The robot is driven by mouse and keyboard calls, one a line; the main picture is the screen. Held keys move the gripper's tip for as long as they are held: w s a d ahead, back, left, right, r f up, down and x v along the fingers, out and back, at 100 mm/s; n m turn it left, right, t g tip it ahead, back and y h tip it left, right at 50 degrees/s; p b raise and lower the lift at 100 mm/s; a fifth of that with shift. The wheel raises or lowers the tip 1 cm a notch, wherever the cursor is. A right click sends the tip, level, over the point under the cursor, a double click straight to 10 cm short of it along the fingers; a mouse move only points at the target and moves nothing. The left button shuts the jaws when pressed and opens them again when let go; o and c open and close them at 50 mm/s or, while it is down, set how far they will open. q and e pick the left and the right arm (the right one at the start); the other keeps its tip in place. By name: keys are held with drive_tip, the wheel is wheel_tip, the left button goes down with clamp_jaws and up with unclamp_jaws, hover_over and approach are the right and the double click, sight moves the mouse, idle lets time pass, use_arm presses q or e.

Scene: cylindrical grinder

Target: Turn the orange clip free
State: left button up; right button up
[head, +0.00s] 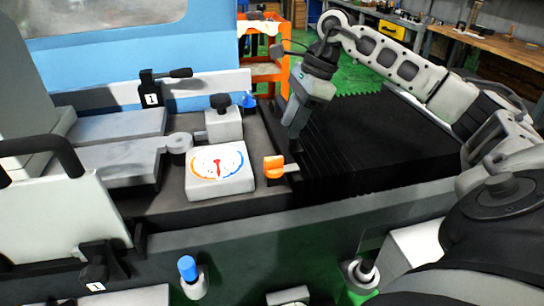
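The orange clip (274,167) is a small block with a short grey bar out to its right, on the machine bed just right of a white dial block (221,184). My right gripper (295,148) reaches down from above, its tip just above and right of the clip, close to the bar. I see the fingers edge-on, so their opening is unclear, and I cannot tell whether they touch the bar. My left gripper is out of view.
A grey block with a black knob (221,103) and a blue clip (249,100) stand behind the dial. Black ribbed bellows (375,145) cover the bed to the right. A blue-capped post (188,268) stands in front. An orange cart (268,68) is behind.

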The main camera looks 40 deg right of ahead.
sight(274, 158)
drive_tip(key=p+x, duration=0.1)
drive_tip(key=x, duration=0.9)
drive_tip(key=shift+w+f, duration=0.1)
drive_tip(key=shift+f, duration=0.15)
clamp_jaws()
